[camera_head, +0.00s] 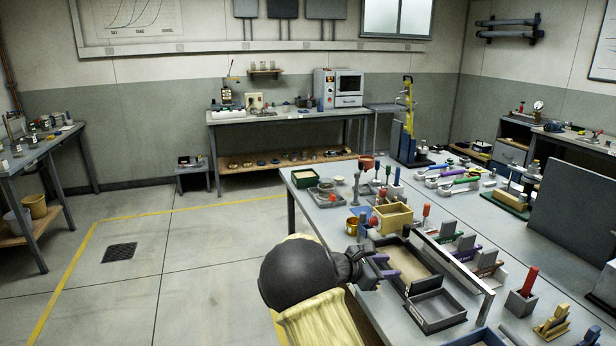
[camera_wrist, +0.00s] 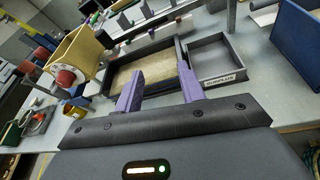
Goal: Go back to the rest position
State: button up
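My gripper (camera_head: 383,267) is beside the left end of a dark seepage tank (camera_head: 408,262) on the right-hand table. In the wrist view my gripper (camera_wrist: 160,90) shows two purple fingers standing apart, with nothing between them. The tank (camera_wrist: 120,80) lies beyond the fingertips there, with a sandy layer inside. A grey empty tray (camera_head: 438,308) adjoins it, and this tray also shows in the wrist view (camera_wrist: 214,62). My arm's dark joint and pale yellow link hide part of the table's left edge.
A yellow box (camera_head: 391,217) stands close behind the tank; it is near the left finger in the wrist view (camera_wrist: 83,58). A metal bar frame (camera_head: 462,272) rises right of the tank. Several small tools crowd the table. The floor (camera_head: 190,250) at left is clear.

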jog(key=s+m+g+y+p, duration=0.4)
jog(key=s+m+y, duration=0.35)
jog(key=s, duration=0.65)
jog(key=s+a+r+m+y+p, duration=0.2)
jog(key=s+a+r+m+y, duration=0.1)
jog(key=s+m, duration=0.3)
jog(key=s+a+r+m+t+y+p, duration=0.1)
jog(key=s+a+r+m+y+p, duration=0.2)
jog(key=s, duration=0.6)
jog(key=a+m, duration=0.2)
jog(key=m, duration=0.1)
jog(key=shift+s+a+r, duration=0.15)
jog(key=shift+s+r, duration=0.1)
jog(key=shift+s, duration=0.1)
jog(key=shift+c, duration=0.3)
